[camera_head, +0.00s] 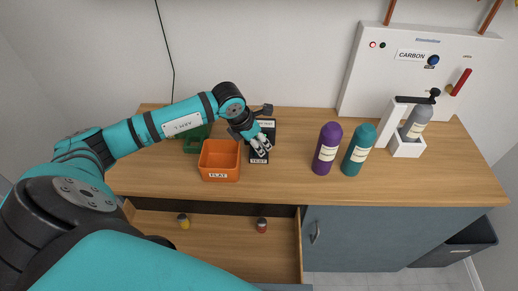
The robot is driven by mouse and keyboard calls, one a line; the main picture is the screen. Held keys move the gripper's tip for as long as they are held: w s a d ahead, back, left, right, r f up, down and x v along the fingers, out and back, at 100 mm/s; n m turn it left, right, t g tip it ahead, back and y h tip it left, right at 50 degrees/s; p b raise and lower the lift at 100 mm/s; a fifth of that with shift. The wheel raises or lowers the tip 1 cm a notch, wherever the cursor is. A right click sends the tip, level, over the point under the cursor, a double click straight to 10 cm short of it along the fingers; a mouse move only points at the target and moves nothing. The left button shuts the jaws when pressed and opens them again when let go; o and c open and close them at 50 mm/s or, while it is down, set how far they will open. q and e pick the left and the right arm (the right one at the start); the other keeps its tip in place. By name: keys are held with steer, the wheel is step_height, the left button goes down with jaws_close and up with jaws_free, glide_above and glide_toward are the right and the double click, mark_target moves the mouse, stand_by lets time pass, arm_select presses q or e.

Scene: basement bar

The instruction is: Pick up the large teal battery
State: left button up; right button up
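My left gripper (262,148) is low over the black device (259,158) labelled TEST on the wooden counter, pointing down at it. Its pale fingers are too small to show whether they are open or hold anything. I cannot make out a large teal battery; the gripper and arm hide part of the device. The one loose teal object is an upright bottle-like cylinder (359,149) with a pale label, right of the gripper and well apart from it. My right gripper is not in view.
An orange bin (220,175) labelled FLAT stands left of the device, with a green bin (191,146) behind. A purple bottle (324,160) stands beside the teal one. The open drawer (215,255) holds small yellow (184,222) and red (262,226) items. A carbonator (407,142) stands at right.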

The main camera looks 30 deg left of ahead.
arm_select(q)
jaws_close()
